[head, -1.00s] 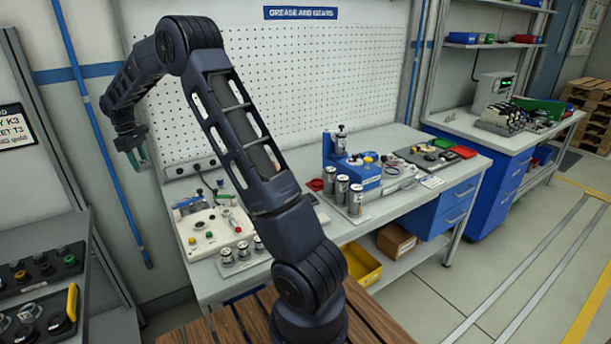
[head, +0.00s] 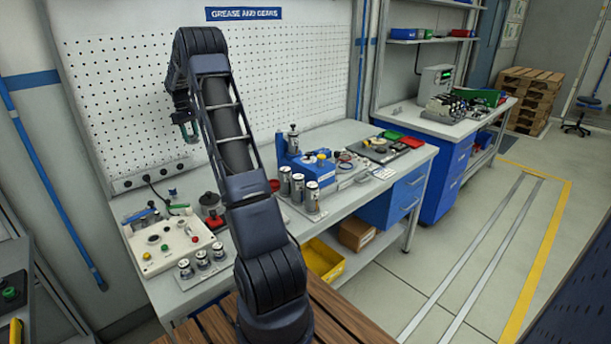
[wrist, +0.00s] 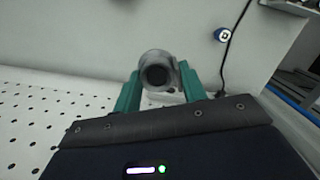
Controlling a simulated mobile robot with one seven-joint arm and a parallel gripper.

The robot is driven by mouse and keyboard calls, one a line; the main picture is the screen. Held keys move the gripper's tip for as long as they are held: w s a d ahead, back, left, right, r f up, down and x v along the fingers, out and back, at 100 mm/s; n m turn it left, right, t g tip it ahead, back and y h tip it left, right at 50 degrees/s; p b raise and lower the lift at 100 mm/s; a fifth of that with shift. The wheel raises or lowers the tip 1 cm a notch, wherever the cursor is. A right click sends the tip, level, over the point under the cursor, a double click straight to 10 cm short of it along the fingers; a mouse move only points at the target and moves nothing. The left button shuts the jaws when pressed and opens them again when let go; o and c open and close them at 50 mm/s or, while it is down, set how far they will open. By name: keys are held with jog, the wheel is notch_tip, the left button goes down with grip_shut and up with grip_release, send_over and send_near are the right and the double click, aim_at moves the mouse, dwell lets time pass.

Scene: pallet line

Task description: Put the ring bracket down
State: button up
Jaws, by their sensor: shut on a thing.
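My gripper (head: 189,130) is raised in front of the pegboard, above the left part of the workbench (head: 232,262). In the wrist view its two green fingers (wrist: 160,95) are shut on the ring bracket (wrist: 157,57), a grey piece with a round dark opening. The bracket is held clear of any surface. In the head view the bracket is too small and covered to make out well between the fingers.
A cream control box (head: 172,243) and several small canisters stand on the bench's left part. A blue unit (head: 310,168) with grey cylinders stands mid-bench. A yellow bin (head: 322,262) is on the lower shelf. A second blue bench (head: 447,165) stands right.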

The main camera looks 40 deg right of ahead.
jog(key=s+d+m, duration=0.2)
jog(key=s+d, duration=0.3)
jog(key=d, duration=1)
jog(key=s+d+m, duration=0.2)
jog(key=s+d, duration=0.2)
jog(key=d, duration=1)
jog(key=shift+y, duration=0.3)
notch_tip(320, 180, down, 20)
jog(key=shift+d+r, duration=0.15)
jog(key=shift+r, duration=0.05)
jog(key=shift+f, duration=0.1)
jog(key=o, duration=1.1)
jog(key=shift+c, duration=0.2)
